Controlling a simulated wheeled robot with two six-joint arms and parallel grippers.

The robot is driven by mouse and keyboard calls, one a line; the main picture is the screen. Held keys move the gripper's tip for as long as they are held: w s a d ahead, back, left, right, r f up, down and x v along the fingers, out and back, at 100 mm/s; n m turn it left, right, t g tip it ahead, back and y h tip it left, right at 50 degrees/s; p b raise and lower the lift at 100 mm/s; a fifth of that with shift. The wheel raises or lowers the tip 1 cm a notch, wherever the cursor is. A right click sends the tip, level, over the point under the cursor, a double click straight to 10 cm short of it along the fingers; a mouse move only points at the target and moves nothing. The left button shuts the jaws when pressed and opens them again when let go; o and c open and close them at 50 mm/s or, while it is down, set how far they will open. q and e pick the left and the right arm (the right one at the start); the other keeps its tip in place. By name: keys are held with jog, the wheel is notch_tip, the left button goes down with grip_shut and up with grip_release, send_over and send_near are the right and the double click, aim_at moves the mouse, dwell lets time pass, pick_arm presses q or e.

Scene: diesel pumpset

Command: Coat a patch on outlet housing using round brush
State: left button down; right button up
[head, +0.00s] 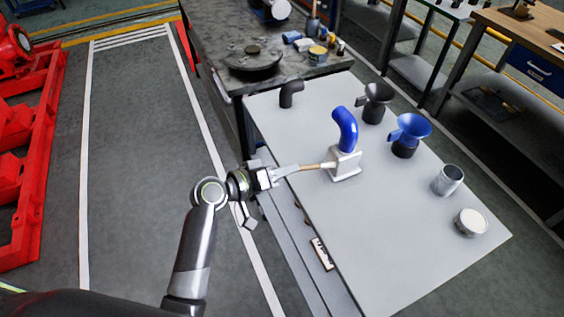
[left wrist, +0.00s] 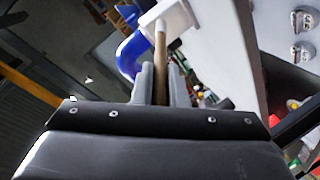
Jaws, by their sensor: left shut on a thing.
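The outlet housing is a white block (head: 345,166) with a curved blue pipe (head: 345,128) rising from it, on the light grey table. In the left wrist view, the white block (left wrist: 172,16) and blue pipe (left wrist: 130,57) are beyond my fingers. My left gripper (head: 274,175) is shut on the round brush (head: 308,168), gripping its wooden handle, which also shows between the fingers (left wrist: 160,68). The brush points right, its pale head end at the block's left side. I cannot tell whether it touches. Bristles and any coating are not clear. My right gripper is not in view.
On the table (head: 410,262) are a dark elbow (head: 290,93), a dark funnel-like part (head: 375,103), a blue funnel-like part (head: 408,135), a metal cup (head: 448,181) and a white-topped round container (head: 470,222). The front of the table is clear. A dark workbench (head: 225,40) stands behind.

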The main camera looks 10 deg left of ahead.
pick_arm(q)
jog(key=shift+s+d, duration=0.6)
jog(key=shift+s, duration=0.15)
jog(key=shift+a, duration=0.1)
jog(key=shift+s+a, duration=0.55)
jog(key=shift+a, duration=0.25)
jog(key=shift+s+a, duration=0.55)
jog(key=shift+a, duration=0.3)
jog(key=shift+s+a, duration=0.55)
jog(key=shift+a, duration=0.35)
jog(key=shift+s+a, duration=0.85)
jog(key=shift+a, duration=0.3)
